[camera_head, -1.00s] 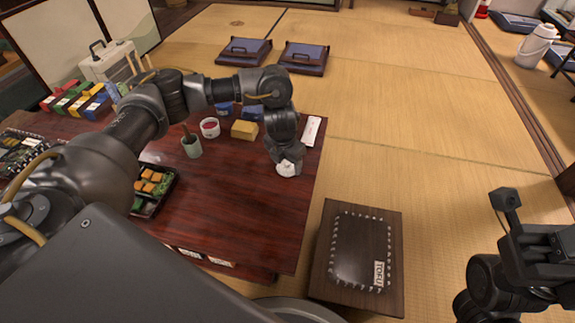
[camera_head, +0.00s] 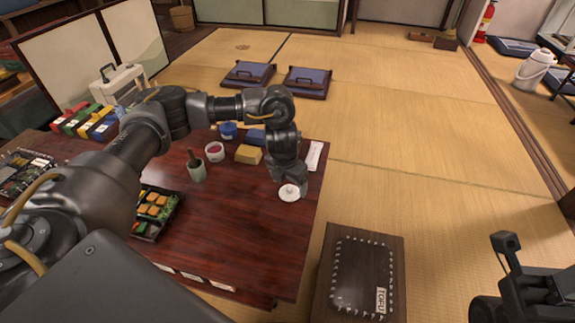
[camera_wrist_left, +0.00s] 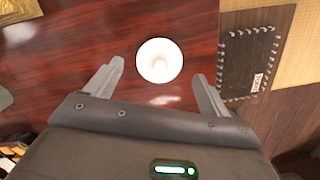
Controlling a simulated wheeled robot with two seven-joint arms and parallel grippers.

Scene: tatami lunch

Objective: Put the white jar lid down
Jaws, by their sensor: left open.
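The white jar lid (camera_head: 289,193) is a round white disc with a small knob. It lies on the dark red wooden table (camera_head: 245,225) near the table's right side. In the left wrist view the lid (camera_wrist_left: 159,60) shows whole, a little beyond the fingertips and between their lines. My left gripper (camera_wrist_left: 160,72) is open and empty, its two fingers apart on either side. In the head view my left gripper (camera_head: 289,182) is just above and behind the lid. Part of my right arm shows at the lower right, but I cannot make out its fingers.
A yellow block (camera_head: 248,154), a white cup with red contents (camera_head: 215,151), a grey-green cup (camera_head: 197,172) and a bento tray (camera_head: 155,210) stand to the left. A dark low stand (camera_head: 358,275) is right of the table. Table in front of the lid is clear.

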